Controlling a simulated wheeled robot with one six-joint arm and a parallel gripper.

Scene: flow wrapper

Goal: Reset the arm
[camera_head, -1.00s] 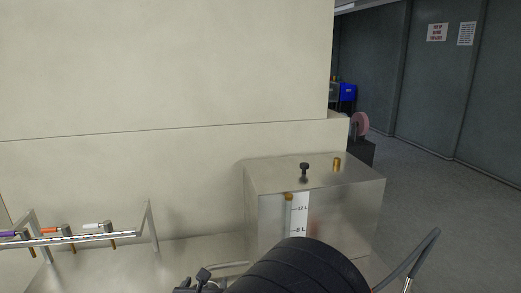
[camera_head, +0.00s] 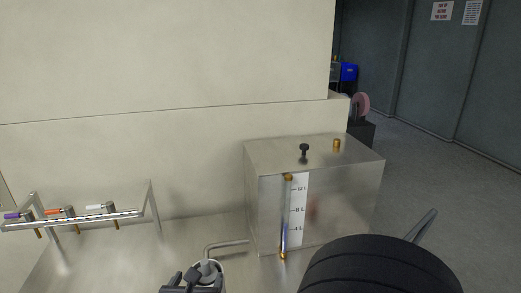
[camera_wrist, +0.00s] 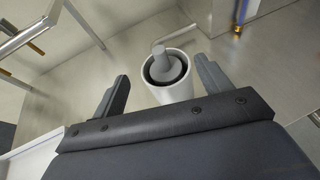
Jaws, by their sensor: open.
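My gripper (camera_wrist: 160,68) is open in the wrist view, with its two dark fingers spread apart. A white cylinder (camera_wrist: 177,92) with a dark inner ring and a grey rounded piece in its mouth shows beyond and between the fingers. I see no finger touching it, but the depth between them is hard to judge. My black arm link fills the bottom right of the head view. Dark parts at the bottom of the head view overlap a round light piece, and I cannot tell there which is the gripper.
A metal tank (camera_head: 345,205) with a level gauge (camera_head: 298,210) stands on the metal surface. A bent metal pipe (camera_head: 226,246) is left of it. A rack (camera_head: 85,218) holding several coloured-handled pieces is at the left. A cream wall (camera_head: 160,60) rises behind. Grey floor is at the right.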

